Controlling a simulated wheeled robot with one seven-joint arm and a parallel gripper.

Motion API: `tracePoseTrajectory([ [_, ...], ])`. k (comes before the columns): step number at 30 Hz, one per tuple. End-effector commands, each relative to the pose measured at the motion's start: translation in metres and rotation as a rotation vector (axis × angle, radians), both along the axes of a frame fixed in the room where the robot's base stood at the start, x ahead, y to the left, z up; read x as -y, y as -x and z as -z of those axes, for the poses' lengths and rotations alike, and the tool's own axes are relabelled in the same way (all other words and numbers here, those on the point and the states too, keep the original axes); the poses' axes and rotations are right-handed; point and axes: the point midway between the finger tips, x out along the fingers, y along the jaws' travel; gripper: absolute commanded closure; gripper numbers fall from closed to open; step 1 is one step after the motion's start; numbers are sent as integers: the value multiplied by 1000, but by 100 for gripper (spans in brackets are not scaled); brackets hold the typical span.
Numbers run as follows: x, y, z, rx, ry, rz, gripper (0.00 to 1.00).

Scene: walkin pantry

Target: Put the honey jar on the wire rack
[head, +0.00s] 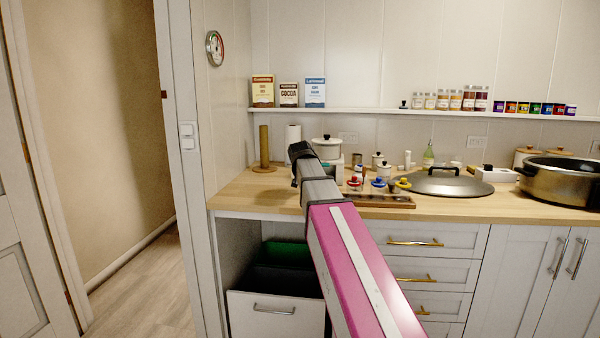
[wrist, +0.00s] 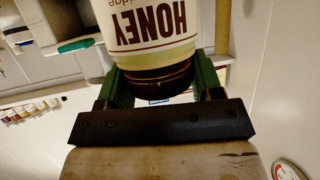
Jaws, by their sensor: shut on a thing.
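The honey jar (wrist: 150,30) fills the top middle of the wrist view. Its white label reads HONEY upside down in that picture, and its dark lid is towards my gripper. My gripper (wrist: 160,82) is shut on the jar, with a green finger on either side of the lid end. In the head view my arm reaches over the counter. The gripper's fingers and the jar cannot be made out there. I cannot pick out a wire rack in either view.
The wooden counter (head: 240,194) holds a paper-towel roll, a white pot (head: 327,148), small colourful-topped items, a large lid (head: 440,181) and a big metal pot (head: 562,180). A shelf (head: 385,111) above holds boxes and jars. The counter's front left is clear.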

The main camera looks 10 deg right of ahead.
Motion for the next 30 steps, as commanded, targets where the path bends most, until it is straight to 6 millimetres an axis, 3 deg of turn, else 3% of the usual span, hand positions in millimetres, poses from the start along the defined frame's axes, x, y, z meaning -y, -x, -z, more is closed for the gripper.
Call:
tracePoseTrajectory([
  [5, 3, -2, 6, 2, 0, -1, 80],
  [14, 3, -1, 40, 1, -1, -1, 80],
  [26, 3, -2, 44, 2, 0, 0, 80],
  [27, 3, -2, 45, 0, 0, 0, 30],
  [29, 3, -2, 45, 0, 0, 0, 14],
  [30, 3, -2, 45, 0, 0, 0, 14],
])
